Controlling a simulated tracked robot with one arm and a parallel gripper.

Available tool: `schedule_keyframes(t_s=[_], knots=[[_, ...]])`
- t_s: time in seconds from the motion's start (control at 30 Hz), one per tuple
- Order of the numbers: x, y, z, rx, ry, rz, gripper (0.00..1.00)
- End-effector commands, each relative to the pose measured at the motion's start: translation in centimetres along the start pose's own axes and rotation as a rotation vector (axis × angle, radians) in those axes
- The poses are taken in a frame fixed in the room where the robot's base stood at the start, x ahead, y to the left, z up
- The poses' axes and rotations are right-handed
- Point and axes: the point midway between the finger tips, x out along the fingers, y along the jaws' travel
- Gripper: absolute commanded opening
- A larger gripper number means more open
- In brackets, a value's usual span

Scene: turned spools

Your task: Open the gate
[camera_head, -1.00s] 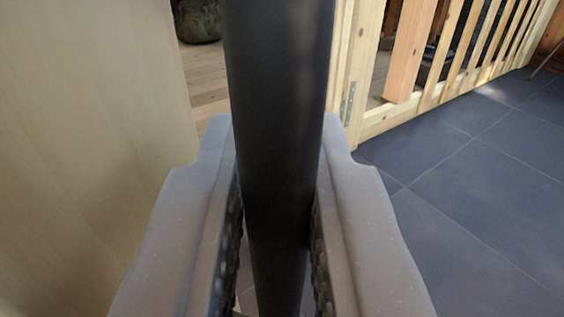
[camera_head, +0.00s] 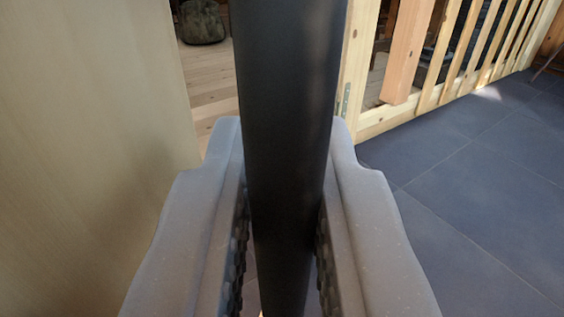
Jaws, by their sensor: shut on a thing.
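A thick black upright bar (camera_head: 285,90), which looks like a handle, runs through the middle of the head camera view. My gripper (camera_head: 282,140) is shut around it, one grey finger on each side with dark ribbed pads facing the bar. A smooth pale wooden panel (camera_head: 90,150) fills the left side, close to my left finger. It may be the gate, but its join to the bar is not shown. A gap with light floorboards shows between the panel and the bar.
A slatted wooden railing (camera_head: 470,50) with a reddish post (camera_head: 408,55) stands at the upper right. A metal hinge (camera_head: 346,100) sits on its near post. Dark tiled floor (camera_head: 470,190) lies clear at right. A dark bag (camera_head: 201,22) rests on floorboards (camera_head: 210,85) beyond.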

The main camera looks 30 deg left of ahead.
Motion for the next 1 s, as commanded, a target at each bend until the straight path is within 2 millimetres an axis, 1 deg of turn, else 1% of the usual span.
schedule_keyframes(t_s=[0.03, 0.07, 0.1, 0.13, 0.47, 0.57, 0.67, 0.9, 1.0], knots=[[0.5, -0.2, -0.3, -0.003, 0.005, -0.006, 0.00], [0.4, -0.2, -0.3, -0.003, 0.005, -0.006, 0.00], [0.4, -0.1, -0.3, -0.002, 0.004, -0.005, 0.25], [0.3, -0.1, -0.3, -0.002, 0.004, -0.004, 0.32], [-0.5, 0.2, -0.1, 0.000, 0.001, 0.004, 0.32], [-1.4, 0.3, -0.1, 0.001, 0.000, 0.008, 0.32], [-2.8, 0.3, -0.1, 0.001, -0.001, 0.010, 0.32], [-8.0, 0.4, -0.1, -0.001, -0.001, 0.011, 0.32], [-9.9, 0.2, 0.0, 0.000, 0.001, 0.006, 0.32]])
